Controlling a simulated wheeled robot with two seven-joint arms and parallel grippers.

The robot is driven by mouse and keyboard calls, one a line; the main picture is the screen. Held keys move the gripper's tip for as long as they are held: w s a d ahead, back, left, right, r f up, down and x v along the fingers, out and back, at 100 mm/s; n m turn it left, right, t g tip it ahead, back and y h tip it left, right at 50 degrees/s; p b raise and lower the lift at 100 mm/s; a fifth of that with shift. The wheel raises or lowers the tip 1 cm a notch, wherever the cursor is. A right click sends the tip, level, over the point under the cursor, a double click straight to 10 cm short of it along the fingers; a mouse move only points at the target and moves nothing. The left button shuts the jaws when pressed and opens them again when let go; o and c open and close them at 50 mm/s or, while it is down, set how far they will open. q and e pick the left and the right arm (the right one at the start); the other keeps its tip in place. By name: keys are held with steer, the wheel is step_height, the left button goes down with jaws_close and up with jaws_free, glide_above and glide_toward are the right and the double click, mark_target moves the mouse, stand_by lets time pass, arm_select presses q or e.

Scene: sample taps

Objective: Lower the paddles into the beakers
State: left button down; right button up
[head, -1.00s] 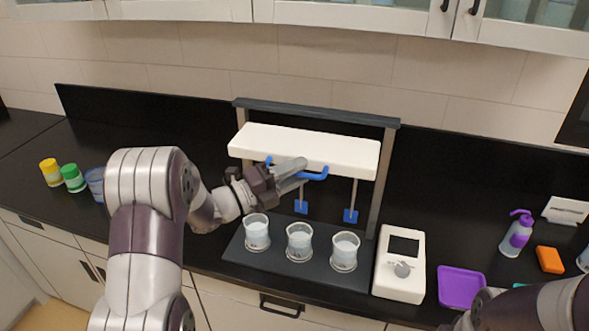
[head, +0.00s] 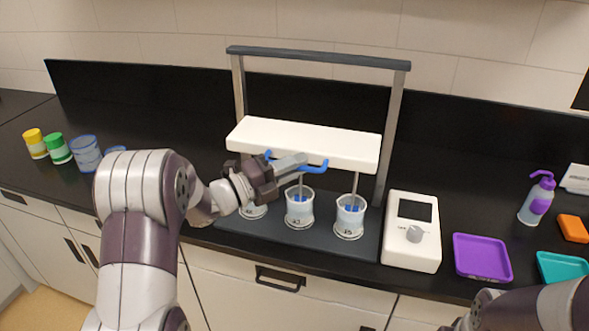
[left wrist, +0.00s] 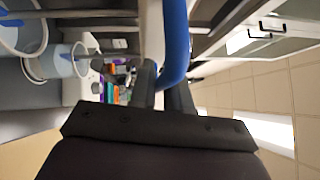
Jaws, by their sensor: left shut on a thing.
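The white bar (head: 330,144) of the stirrer hangs low on its grey frame. My left gripper (head: 288,163) is shut on the blue handle (head: 315,168) at the bar's front; the handle also shows between the fingers in the left wrist view (left wrist: 176,45). Thin rods run down from the bar. Blue paddles show inside the middle beaker (head: 299,212) and the right beaker (head: 349,222); their depth is hard to judge. The left beaker (head: 253,211) is partly behind my gripper, its paddle hidden. My right arm shows at lower right; its jaws are not clear.
The beakers stand on a dark base plate (head: 325,240). A white control box (head: 411,232) with a knob stands right of it, then a purple tray (head: 482,258), teal tray (head: 562,267) and wash bottle (head: 537,200). Jars (head: 57,148) stand at far left.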

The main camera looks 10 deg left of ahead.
arm_select(q)
steer(key=shift+f+b, duration=0.35)
steer(key=shift+f, duration=0.55)
steer(key=shift+s, duration=0.1)
arm_select(e)
steer(key=shift+f, duration=0.9)
arm_select(q)
steer(key=c, duration=1.2)
jaws_free()
steer(key=b+v, duration=0.2)
steer(key=v, duration=1)
steer(key=shift+s+a+b, duration=0.2)
steer(key=shift+a+b, duration=0.1)
steer(key=shift+a, duration=0.05)
arm_select(e)
step_height(320, 180, down, 3)
steer(key=shift+r, duration=0.15)
arm_select(q)
steer(key=shift+f, duration=0.1)
